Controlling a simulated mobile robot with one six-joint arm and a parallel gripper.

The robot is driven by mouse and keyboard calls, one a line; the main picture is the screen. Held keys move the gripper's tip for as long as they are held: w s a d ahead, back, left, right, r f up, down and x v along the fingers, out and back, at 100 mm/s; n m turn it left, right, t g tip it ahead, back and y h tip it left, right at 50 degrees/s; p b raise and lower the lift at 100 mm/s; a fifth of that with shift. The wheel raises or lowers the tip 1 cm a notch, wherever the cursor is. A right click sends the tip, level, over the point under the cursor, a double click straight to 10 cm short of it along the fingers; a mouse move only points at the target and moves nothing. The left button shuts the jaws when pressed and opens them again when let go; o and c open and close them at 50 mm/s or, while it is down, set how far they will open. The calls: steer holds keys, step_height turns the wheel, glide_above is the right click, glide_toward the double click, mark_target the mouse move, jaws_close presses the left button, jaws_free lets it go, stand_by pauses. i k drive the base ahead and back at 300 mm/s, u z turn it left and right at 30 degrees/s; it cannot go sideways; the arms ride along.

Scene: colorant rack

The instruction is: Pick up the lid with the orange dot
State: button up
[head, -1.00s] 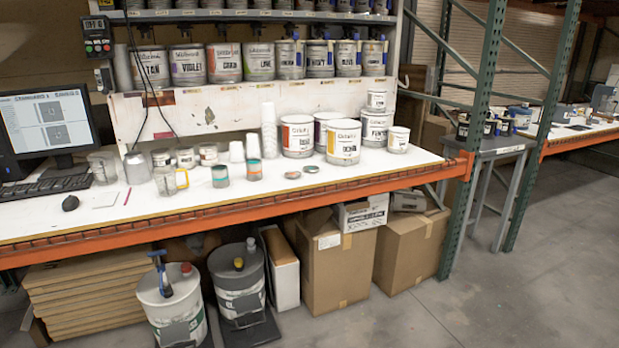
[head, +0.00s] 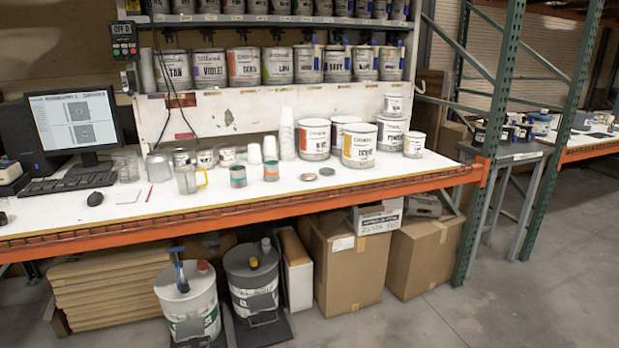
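Two small round lids lie flat and close together on the white worktop. The nearer lid (head: 308,177) is left of the farther lid (head: 327,171). My gripper is not in view.
The worktop (head: 400,172) has an orange front beam (head: 350,191). A large can (head: 358,146) stands behind the lids. A green post (head: 490,150) bounds the right end. Buckets and boxes fill the floor below.

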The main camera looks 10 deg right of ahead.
mark_target(307, 177)
steer(key=u, duration=0.05)
steer(key=i, duration=0.9)
steer(key=z, duration=0.05)
